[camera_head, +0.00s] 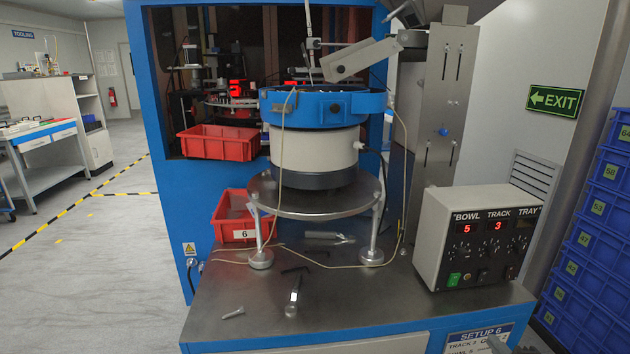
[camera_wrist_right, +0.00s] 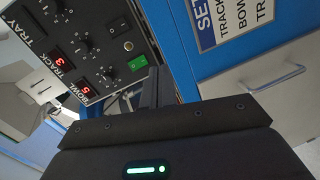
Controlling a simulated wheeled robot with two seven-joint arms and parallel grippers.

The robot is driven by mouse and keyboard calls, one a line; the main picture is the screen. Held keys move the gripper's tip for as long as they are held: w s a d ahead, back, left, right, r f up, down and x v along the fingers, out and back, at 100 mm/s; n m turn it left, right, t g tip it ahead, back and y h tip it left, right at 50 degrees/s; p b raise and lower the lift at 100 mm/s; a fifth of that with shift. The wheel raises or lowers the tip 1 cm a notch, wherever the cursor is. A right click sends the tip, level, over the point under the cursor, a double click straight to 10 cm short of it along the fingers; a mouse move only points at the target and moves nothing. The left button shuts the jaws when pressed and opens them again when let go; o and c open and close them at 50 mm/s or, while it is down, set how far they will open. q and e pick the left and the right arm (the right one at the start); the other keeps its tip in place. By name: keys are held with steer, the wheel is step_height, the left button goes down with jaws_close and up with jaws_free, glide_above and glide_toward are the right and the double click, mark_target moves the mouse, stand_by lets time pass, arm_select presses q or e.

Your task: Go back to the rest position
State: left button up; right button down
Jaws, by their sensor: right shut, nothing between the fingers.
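My right gripper (camera_head: 497,345) shows only as a small grey and dark piece at the bottom edge of the head view, in front of the setup sign. It is shut and empty, apart from the bench and the control box. In the right wrist view the dark wrist housing fills the bottom, and the fingers are mostly hidden behind it. My left gripper is not in view.
The control box (camera_head: 474,240) stands at the bench's right; it also shows in the wrist view (camera_wrist_right: 85,50). The bowl feeder (camera_head: 314,150) stands on a round stand (camera_head: 312,205). Loose tools lie on the steel bench (camera_head: 380,300). Blue crates (camera_head: 600,220) stack at right.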

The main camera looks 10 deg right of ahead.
steer(key=s+a+f+m+g+h, duration=0.1)
steer(key=s+a+f+m+g, duration=0.3)
steer(key=f, duration=0.4)
steer(key=s+a+f+m+g, duration=0.1)
steer(key=f+m+g, duration=0.2)
steer(key=f+m, duration=0.4)
steer(key=s+a+f+m+g+y, duration=0.2)
steer(key=s+a+f+g, duration=0.4)
steer(key=s+a+f, duration=0.95)
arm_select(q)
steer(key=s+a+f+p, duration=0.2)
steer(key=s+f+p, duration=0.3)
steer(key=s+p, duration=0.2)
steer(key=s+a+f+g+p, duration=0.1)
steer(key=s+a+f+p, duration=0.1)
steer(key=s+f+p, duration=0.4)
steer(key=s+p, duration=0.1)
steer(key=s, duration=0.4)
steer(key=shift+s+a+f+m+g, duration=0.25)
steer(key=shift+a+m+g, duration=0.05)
arm_select(e)
steer(key=s+d+f+g, duration=0.1)
steer(key=s+f, duration=0.4)
steer(key=s, duration=0.5)
steer(key=s+d+f+g, duration=0.1)
steer(key=s+f, duration=0.4)
steer(key=s, duration=0.5)
steer(key=shift+d+f+n, duration=0.25)
steer(key=shift+d+n, duration=0.05)
steer(key=shift+d, duration=0.3)
